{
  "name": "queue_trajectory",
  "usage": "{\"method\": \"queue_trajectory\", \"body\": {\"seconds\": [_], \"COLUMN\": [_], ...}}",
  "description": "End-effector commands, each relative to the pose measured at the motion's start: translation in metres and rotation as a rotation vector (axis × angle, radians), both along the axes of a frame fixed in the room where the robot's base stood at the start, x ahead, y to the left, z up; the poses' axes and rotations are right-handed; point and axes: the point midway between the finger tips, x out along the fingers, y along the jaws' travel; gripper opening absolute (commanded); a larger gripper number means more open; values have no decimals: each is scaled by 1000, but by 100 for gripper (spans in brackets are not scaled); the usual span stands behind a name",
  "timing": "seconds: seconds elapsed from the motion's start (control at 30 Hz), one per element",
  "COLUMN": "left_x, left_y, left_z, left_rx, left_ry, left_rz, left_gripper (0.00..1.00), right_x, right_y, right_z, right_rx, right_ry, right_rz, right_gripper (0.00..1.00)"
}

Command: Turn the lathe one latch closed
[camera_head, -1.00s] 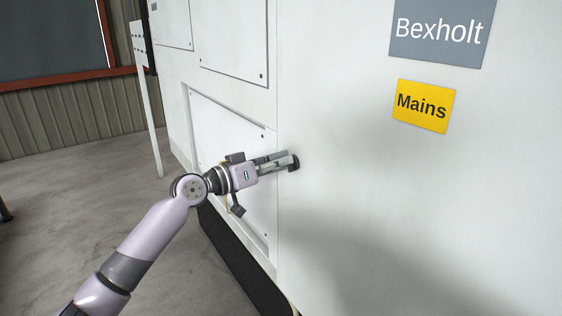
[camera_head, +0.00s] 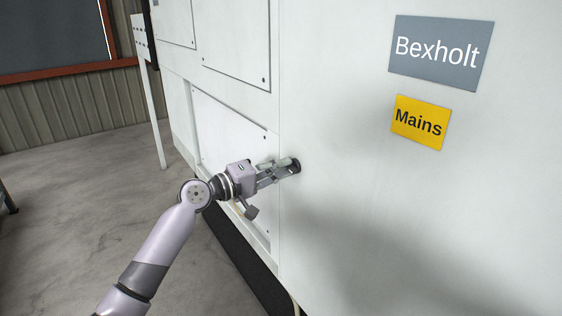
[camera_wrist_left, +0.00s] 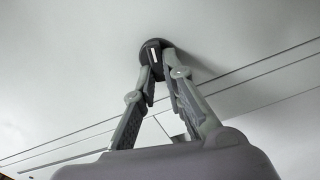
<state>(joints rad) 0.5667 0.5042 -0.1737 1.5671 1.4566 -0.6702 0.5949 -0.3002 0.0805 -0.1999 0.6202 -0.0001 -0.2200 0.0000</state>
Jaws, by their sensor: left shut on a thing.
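The latch (camera_head: 296,166) is a small dark round knob on the white cabinet face, just right of a vertical panel seam. It also shows in the left wrist view (camera_wrist_left: 152,45), with a short white mark on it. My left gripper (camera_head: 288,166) reaches it from the left and is shut on it, with one finger on each side in the wrist view. The fingers hide part of the latch. My right gripper is not in view.
The white machine cabinet (camera_head: 350,220) fills the right side. It carries a grey "Bexholt" sign (camera_head: 438,52) and a yellow "Mains" label (camera_head: 419,122). A white post (camera_head: 151,100) stands at left. Concrete floor (camera_head: 80,210) lies open at left.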

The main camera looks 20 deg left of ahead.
Motion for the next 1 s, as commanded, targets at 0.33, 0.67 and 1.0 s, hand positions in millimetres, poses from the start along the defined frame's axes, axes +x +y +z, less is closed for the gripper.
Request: {"method": "queue_trajectory", "body": {"seconds": [0.33, 0.67, 1.0], "left_x": [1, 0, 0], "left_y": [1, 1, 1], "left_z": [-1, -3, -3], "left_rx": [-150, -195, -196], "left_ry": [115, 150, 152], "left_rz": [2, 1, 1], "left_gripper": [0, 0, 0], "right_x": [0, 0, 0], "right_y": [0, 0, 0], "right_z": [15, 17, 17], "right_rx": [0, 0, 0], "right_ry": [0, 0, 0], "right_rz": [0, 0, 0], "right_gripper": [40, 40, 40]}}
